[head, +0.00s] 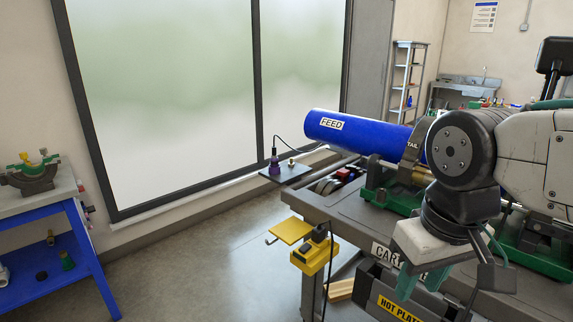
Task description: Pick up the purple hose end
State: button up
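The purple hose end (274,161) stands upright on a small dark plate (286,173) at the far left end of the cart. A thin dark hose rises from its top and curves right toward the blue FEED pipe (365,134). My gripper (424,284) hangs at the lower right, in front of the cart, well apart from the hose end. Its fingers are partly hidden and merge with the parts behind, so I cannot tell whether it is open or shut. Nothing is seen held in it.
The grey cart (330,205) with green clamps (393,201) fills the right. A yellow box (315,256) and yellow plate (290,231) stick out from its side. A blue workbench (82,235) stands at the left. The floor (200,260) between is clear.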

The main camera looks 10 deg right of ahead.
aim_at(274, 159)
jog(key=u, duration=0.75)
jog(key=i, duration=1.15)
jog(key=u, duration=0.85)
jog(key=i, duration=1.5)
jog(key=z, duration=0.6)
jog(key=i, duration=0.8)
jog(key=z, duration=1.4)
jog(key=i, duration=0.55)
jog(key=z, duration=0.55)
